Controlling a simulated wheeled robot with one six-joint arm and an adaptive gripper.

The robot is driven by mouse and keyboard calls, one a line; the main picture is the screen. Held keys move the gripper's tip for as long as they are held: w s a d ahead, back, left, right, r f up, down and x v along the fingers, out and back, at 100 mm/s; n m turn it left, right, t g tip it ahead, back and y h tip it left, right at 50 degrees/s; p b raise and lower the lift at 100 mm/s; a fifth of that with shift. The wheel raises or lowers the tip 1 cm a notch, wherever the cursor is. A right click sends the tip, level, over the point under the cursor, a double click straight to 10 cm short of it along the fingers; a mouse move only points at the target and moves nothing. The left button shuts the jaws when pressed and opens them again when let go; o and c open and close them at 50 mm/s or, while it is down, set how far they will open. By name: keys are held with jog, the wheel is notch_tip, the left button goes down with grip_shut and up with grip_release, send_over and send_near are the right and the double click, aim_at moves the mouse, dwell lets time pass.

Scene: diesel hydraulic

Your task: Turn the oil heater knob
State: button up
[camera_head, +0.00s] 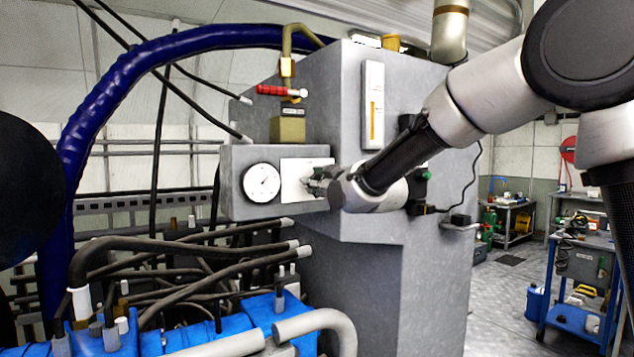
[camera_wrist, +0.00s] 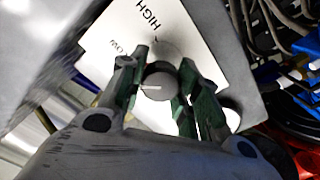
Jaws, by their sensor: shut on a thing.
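The oil heater knob (camera_wrist: 160,82) is a round grey knob with a pale pointer line, on a white label plate with the words HIGH and LOW. My gripper (camera_wrist: 162,90) is shut on the knob, with a green-padded finger on each side of it in the wrist view. In the head view the white label plate (camera_head: 294,178) is on the front of the grey box, and my gripper (camera_head: 314,184) reaches it from the right. The knob itself is hidden behind my gripper there.
A round white gauge (camera_head: 262,182) is left of the plate. A red-handled valve (camera_head: 272,90) is above it. Dark hoses (camera_head: 180,245) and blue engine parts (camera_head: 110,335) lie below. A blue cart (camera_head: 575,315) stands at the far right, with open floor before it.

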jog(key=n, duration=0.4)
jog(key=shift+n, duration=0.3)
jog(key=shift+f+n, duration=0.1)
jog(key=shift+n, duration=1.9)
jog(key=o, duration=1)
jog(key=shift+o, duration=0.2)
jog(key=shift+s, duration=0.15)
jog(key=v, duration=1.1)
jog(key=shift+s+d, duration=0.25)
jog(key=shift+s, duration=0.05)
